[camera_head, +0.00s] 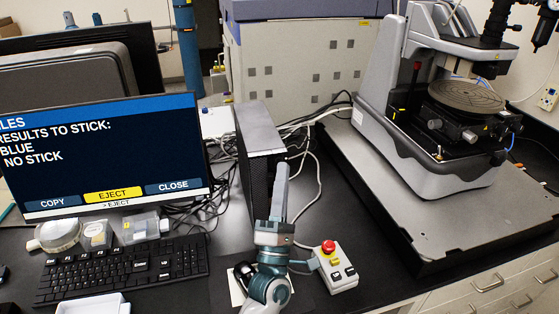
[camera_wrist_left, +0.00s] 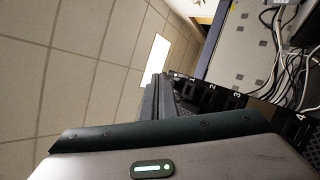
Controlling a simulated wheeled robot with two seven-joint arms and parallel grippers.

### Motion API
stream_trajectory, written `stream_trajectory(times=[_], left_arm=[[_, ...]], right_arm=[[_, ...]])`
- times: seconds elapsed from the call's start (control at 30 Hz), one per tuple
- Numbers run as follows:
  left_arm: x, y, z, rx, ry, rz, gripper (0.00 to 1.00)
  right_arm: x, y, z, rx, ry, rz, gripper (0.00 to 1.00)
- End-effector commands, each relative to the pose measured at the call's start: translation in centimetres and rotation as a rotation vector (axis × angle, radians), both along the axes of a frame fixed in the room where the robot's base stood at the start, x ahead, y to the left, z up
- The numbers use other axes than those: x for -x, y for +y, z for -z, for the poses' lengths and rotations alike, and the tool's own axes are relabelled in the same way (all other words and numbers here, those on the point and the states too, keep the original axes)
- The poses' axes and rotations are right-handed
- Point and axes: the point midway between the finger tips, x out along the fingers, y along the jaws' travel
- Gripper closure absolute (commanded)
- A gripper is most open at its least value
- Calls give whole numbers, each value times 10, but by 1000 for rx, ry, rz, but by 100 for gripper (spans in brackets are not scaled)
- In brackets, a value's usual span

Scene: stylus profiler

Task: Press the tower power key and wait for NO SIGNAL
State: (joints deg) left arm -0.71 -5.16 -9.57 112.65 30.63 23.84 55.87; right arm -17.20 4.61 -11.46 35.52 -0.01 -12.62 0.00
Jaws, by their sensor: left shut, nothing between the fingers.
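The monitor (camera_head: 105,150) at left is lit. It reads RESULTS TO STICK, BLUE, NO STICK, with COPY, a yellow EJECT and CLOSE below, and "> EJECT" in the bottom line. The black computer tower (camera_head: 258,130) stands right of it; my left gripper (camera_head: 281,172) covers part of its front. I cannot make out the power key. My left gripper is shut and empty, its fingers pointing away at the tower's front; I cannot tell whether they touch it. In the left wrist view its fingers (camera_wrist_left: 157,95) lie beside a black panel numbered 1 to 4 (camera_wrist_left: 225,98). My right gripper is not in view.
A keyboard (camera_head: 125,268) and small containers (camera_head: 97,236) lie below the monitor. A control box with a red button (camera_head: 335,266) sits right of my left arm. Loose cables run behind the tower. The profiler (camera_head: 440,110) stands on a grey slab (camera_head: 440,205) at right.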

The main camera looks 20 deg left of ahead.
Motion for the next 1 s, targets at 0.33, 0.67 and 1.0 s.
stream_trajectory(times=[0.33, 0.67, 1.0], left_arm=[[-5, 3, 0, 0, 0, 0, 100], [-7, 5, 0, 0, 0, 0, 100], [-8, 6, 0, 0, 0, 0, 100]], right_arm=[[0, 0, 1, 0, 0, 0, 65], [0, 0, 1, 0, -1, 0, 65], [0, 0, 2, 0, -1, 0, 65]])
